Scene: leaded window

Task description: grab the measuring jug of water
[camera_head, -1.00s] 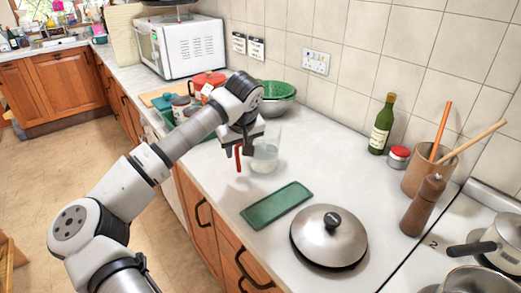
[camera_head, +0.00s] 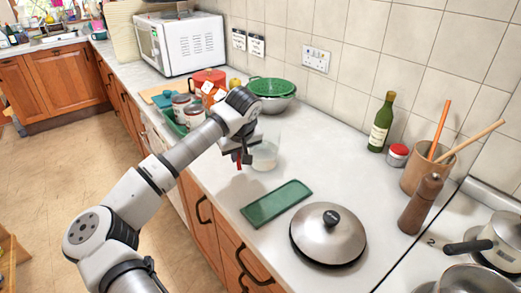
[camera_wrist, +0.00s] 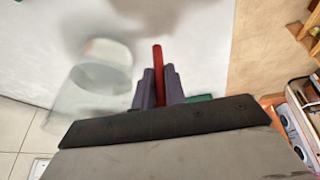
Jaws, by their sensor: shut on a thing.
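The measuring jug (camera_head: 266,152) is clear, with some pale liquid low in it, and stands on the white counter in the head view. In the wrist view the jug (camera_wrist: 92,88) is at the left, blurred and see-through. A red upright bar (camera_wrist: 158,72), which looks like the jug's handle, lies between my fingers. My gripper (camera_head: 241,158) is at the jug's left side in the head view. In the wrist view my gripper (camera_wrist: 158,92) is shut on the red handle. The join between handle and jug is not clear.
A green tray (camera_head: 276,204) lies just in front of the jug, with a steel lid (camera_head: 328,236) beyond it. Behind are a green colander (camera_head: 271,87), a red pot (camera_head: 209,77) and tins (camera_head: 182,108). A bottle (camera_head: 382,122) stands right by the wall.

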